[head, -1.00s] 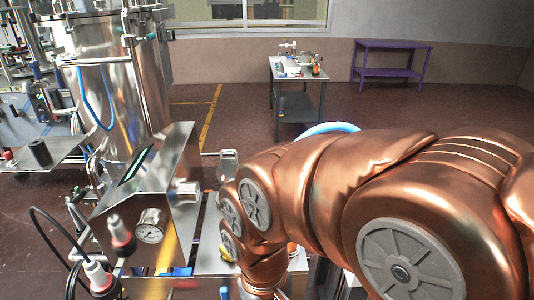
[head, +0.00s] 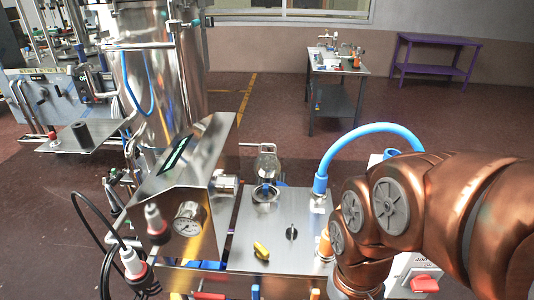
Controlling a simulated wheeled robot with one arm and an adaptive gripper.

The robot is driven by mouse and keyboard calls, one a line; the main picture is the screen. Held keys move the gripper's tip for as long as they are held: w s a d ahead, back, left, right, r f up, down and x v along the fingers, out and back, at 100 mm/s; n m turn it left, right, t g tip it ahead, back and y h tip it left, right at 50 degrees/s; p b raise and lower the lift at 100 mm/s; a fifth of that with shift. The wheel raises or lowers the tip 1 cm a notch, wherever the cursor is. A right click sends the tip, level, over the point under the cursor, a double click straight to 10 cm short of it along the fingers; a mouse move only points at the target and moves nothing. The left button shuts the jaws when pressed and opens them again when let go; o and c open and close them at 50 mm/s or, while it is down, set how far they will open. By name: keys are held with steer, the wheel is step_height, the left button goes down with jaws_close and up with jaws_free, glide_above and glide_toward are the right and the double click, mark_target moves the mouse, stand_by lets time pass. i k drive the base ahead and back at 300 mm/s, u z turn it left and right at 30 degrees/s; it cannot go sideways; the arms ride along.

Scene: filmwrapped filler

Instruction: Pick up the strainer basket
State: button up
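I cannot clearly pick out the strainer basket. A shiny metal piece with a side handle (head: 267,160) stands at the back of the steel worktop (head: 275,222), and I cannot tell whether it is the basket. A short cup-like fitting (head: 265,192) with blue in it sits just in front of it. My copper arm comes in from the right and bends down past the worktop's right side. My gripper is below the picture's lower edge and does not show.
A blue hose (head: 365,130) arches behind my arm. A yellow handle (head: 261,251) and a dark knob (head: 292,232) sit on the worktop. A side table (head: 338,75) stands farther back.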

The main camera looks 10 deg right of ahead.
mark_target(265, 192)
steer(key=k, duration=0.5)
steer(key=z, duration=0.85)
steer(key=i, duration=0.8)
steer(key=u, duration=2.2)
steer(key=i, duration=0.5)
